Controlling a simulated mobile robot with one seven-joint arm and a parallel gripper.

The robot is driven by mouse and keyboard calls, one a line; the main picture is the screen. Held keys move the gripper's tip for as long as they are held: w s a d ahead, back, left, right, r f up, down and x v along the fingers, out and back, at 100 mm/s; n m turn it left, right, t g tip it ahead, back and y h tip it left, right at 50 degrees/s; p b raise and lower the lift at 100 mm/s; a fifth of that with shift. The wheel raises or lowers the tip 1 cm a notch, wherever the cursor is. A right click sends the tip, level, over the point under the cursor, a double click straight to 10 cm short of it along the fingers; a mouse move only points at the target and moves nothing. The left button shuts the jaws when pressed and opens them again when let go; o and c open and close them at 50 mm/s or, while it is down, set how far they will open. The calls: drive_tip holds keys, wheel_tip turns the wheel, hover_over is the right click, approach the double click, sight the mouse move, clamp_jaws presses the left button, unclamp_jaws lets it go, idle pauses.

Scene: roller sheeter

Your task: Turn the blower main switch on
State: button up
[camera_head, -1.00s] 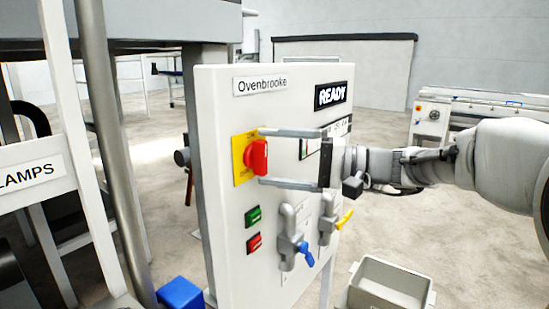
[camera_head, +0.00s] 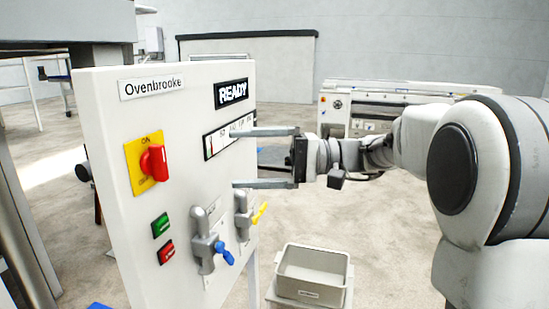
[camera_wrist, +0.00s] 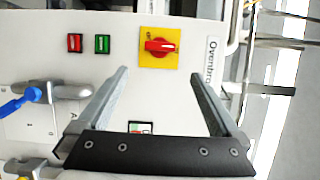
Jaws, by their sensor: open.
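The rotary switch is a red knob (camera_head: 152,162) on a yellow square plate (camera_head: 134,170), at the upper left of the white control panel (camera_head: 110,110). The top of the plate is marked ON. The knob's grip looks about upright on the panel. In the wrist view the knob (camera_wrist: 160,46) lies just beyond my fingertips, centred between them in the picture. My gripper (camera_head: 235,158) is open and empty, its two parallel fingers pointing at the panel. In the head view it stands off to the right of the knob, apart from it.
Below the switch are a green button (camera_head: 160,225) and a red button (camera_head: 166,251). Lever valves with blue (camera_head: 224,253) and yellow (camera_head: 260,213) handles stick out of the panel beneath my gripper. A grey bin (camera_head: 312,275) stands at the lower right.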

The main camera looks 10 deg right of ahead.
drive_tip(key=shift+d, duration=2.4)
drive_tip(key=s+a+f+m+h+p, duration=0.1)
drive_tip(key=s+f+h+p, duration=0.1)
drive_tip(key=s+f+h, duration=0.4)
drive_tip(key=s+a+f+h+p, duration=0.1)
drive_tip(key=s+h, duration=0.2)
drive_tip(key=s, duration=0.4)
drive_tip(key=s+d+f+n+t+h+p, duration=0.1)
drive_tip(key=s+d+f+t+h+p, duration=0.2)
drive_tip(key=s+d+h, duration=0.4)
drive_tip(key=d+f+t+h, duration=0.1)
drive_tip(key=d+t+h, duration=0.1)
drive_tip(key=d, duration=0.1)
drive_tip(key=shift+s+d+f+t, duration=0.15)
drive_tip(key=shift+s+d+t, duration=0.15)
drive_tip(key=shift+s, duration=0.05)
